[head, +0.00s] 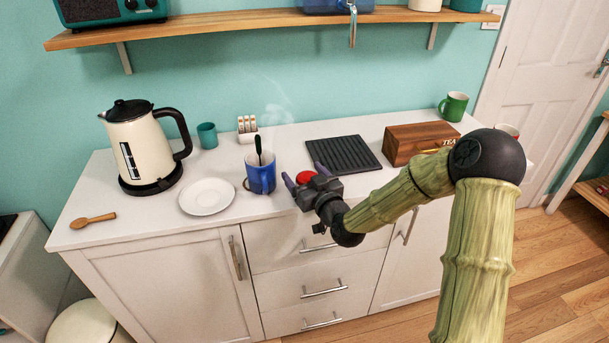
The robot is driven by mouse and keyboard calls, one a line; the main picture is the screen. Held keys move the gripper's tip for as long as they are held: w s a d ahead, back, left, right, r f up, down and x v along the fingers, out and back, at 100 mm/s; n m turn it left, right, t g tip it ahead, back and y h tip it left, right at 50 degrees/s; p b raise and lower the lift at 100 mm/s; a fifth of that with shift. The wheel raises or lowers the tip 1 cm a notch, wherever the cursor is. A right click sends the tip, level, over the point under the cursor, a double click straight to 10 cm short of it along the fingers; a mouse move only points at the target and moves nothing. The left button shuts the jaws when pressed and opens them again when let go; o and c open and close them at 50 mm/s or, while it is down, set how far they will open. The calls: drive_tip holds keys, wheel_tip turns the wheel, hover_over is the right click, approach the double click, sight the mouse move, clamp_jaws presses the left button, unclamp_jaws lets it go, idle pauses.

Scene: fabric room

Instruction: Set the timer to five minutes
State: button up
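A small red round object (306,177) sits near the front of the white worktop, partly hidden by my gripper; it may be the timer, but no dial or markings show. My gripper (304,176) reaches in from the right, low over the worktop. Its two purple fingers are spread apart, one on each side of the red object as seen from here. I cannot tell if they touch it. A small white stand with three upright, wood-coloured sections (247,126) stands at the back; it could also be a timer, but its details are too small to read.
A blue mug (261,178) with a dark spoon stands just left of my gripper. A white plate (207,197), cream kettle (143,145) and wooden spoon (93,221) are further left. A dark ridged tray (344,154) and wooden tea box (405,148) are behind and right.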

drive_tip(key=shift+s, duration=0.1)
drive_tip(key=p+v, duration=0.2)
drive_tip(key=v, duration=0.9)
drive_tip(key=shift+s+d+r, duration=0.2)
drive_tip(key=shift+d+r, duration=0.1)
drive_tip(key=shift+d, duration=0.05)
drive_tip(key=p, duration=0.4)
drive_tip(key=shift+s+d, duration=0.2)
drive_tip(key=shift+s, duration=0.05)
drive_tip(key=p+v, duration=0.2)
drive_tip(key=p, duration=0.2)
drive_tip(key=p+v, duration=0.3)
drive_tip(key=p, duration=0.2)
drive_tip(key=shift+a+f, duration=0.2)
drive_tip(key=shift+f, duration=0.05)
